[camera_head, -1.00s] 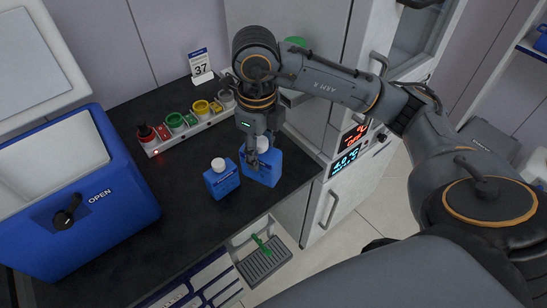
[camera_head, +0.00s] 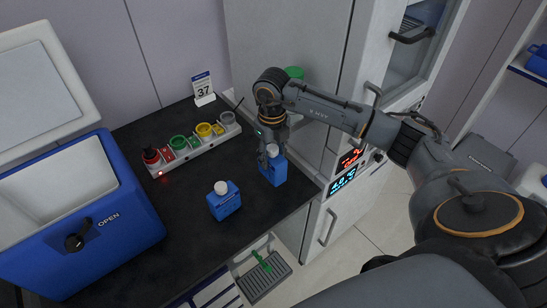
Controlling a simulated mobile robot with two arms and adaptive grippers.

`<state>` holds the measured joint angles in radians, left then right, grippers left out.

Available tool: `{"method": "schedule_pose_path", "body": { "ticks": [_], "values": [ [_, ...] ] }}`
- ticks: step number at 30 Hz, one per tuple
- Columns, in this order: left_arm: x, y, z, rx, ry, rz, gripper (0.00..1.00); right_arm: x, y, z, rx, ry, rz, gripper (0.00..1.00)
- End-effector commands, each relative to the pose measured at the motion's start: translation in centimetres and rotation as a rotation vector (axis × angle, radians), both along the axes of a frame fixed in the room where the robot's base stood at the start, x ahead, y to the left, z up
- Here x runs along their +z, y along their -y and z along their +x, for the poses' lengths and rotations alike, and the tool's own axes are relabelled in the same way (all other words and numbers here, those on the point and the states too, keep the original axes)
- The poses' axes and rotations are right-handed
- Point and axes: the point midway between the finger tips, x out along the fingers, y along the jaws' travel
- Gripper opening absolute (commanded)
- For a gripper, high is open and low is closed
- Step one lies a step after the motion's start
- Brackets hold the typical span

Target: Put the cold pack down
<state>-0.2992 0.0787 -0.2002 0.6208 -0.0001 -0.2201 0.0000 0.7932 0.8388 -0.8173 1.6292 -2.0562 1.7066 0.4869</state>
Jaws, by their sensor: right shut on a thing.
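A blue cold pack with a white cap (camera_head: 274,172) is in my right gripper (camera_head: 271,150), near the right edge of the dark counter. The gripper points down and is shut on it near the cap, hiding part of its top. I cannot tell whether its base touches the counter. A second blue pack with a white cap (camera_head: 224,204) stands upright on the counter to its left, clearly apart. My left gripper is not in view.
An open blue cooler box (camera_head: 135,222) stands at the left. A rack with coloured pots (camera_head: 198,150) and a calendar card (camera_head: 203,90) are at the back. A tall cabinet (camera_head: 325,95) is close on the right. The dark counter (camera_head: 180,235) is bare at the front.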

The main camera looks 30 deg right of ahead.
Motion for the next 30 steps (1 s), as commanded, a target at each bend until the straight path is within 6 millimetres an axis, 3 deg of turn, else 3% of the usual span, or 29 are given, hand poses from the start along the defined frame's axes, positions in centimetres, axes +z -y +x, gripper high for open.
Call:
{"method": "schedule_pose_path", "body": {
  "ticks": [10,17,27,28,30],
  "values": [
    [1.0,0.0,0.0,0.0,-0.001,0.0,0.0,-2.2,1.3,1.4,-0.001,0.0,0.001,0.0],
    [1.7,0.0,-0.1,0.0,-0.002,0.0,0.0,-5.2,1.3,1.4,0.0,0.001,0.001,0.0],
    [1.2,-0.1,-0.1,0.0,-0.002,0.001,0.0,-5.7,1.3,1.5,0.001,0.003,0.0,0.0],
    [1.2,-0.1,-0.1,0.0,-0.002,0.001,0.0,-5.8,1.3,1.4,0.001,0.001,0.0,0.45],
    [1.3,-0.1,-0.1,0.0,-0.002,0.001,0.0,-5.7,1.3,1.4,0.001,0.001,0.0,0.59]
  ]
}}
